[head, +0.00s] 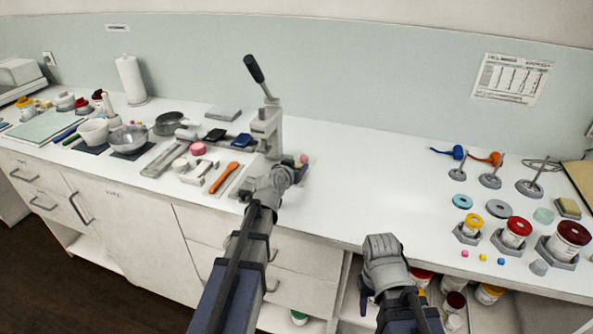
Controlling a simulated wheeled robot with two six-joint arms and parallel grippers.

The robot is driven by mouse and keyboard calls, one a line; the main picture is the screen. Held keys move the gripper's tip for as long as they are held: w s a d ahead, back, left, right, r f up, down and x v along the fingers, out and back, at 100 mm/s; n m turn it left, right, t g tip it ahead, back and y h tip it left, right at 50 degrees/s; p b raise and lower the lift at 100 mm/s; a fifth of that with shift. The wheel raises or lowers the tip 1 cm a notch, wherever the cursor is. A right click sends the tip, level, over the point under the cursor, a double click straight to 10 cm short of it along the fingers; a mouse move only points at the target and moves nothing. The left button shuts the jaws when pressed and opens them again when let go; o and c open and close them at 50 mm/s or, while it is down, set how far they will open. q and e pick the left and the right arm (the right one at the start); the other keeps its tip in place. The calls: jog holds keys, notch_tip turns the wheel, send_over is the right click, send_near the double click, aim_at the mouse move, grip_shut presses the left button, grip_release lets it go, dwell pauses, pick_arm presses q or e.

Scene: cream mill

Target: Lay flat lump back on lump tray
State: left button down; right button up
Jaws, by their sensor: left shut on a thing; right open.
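My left gripper (298,172) is over the bench just right of the base of the lever press. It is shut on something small. A small pink-orange piece (303,158) shows just beyond its fingertips; I cannot tell if this is the held lump or lies on the pale tray-like patch (309,176) there. A pink round lump (198,149) and a whitish lump (180,165) sit on the bench left of the press. I cannot tell which surface is the lump tray. My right gripper (366,291) is open and empty at the bench's front edge, its fingers partly hidden.
The lever press (266,130) stands close behind my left gripper. An orange-handled tool (223,178) lies left of it. Jars in holders (516,231), discs and small coloured cubes fill the right side. The bench middle (375,190) is clear.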

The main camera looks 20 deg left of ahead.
pick_arm(q)
jog(key=shift+f+b, duration=0.45)
jog(key=shift+b, duration=0.05)
jog(key=shift+s, duration=0.15)
jog(key=shift+c, duration=1.5)
grip_release()
jog(key=shift+s+d+f, duration=0.1)
